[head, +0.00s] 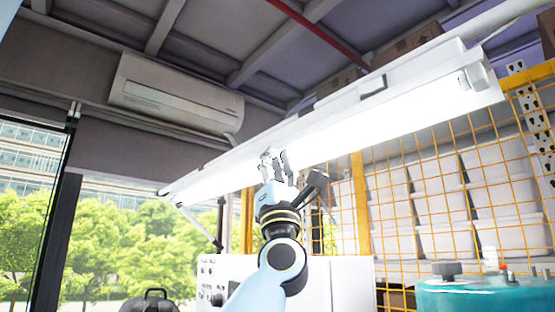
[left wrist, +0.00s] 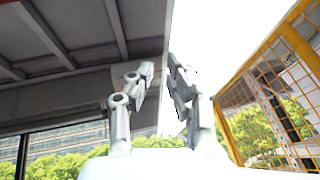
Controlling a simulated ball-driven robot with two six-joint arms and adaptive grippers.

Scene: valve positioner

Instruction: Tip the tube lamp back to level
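The tube lamp (head: 400,108) is a long white fixture with a glowing underside. In the head view it hangs tilted, its left end low and its right end high. My left gripper (head: 274,158) is at the lamp's lower edge, left of its middle. In the left wrist view, the two fingertips of my left gripper (left wrist: 160,75) are a small gap apart, with the edge of the glowing lamp (left wrist: 215,40) running up between them. I cannot tell whether both fingers touch the lamp. My right gripper is in neither view.
A yellow mesh fence (head: 380,205) with white bins (head: 430,230) behind it stands at the right. A teal tank (head: 480,297) is at the lower right. An air conditioner (head: 175,95) hangs on the wall at the left. A red pipe (head: 320,32) runs along the ceiling.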

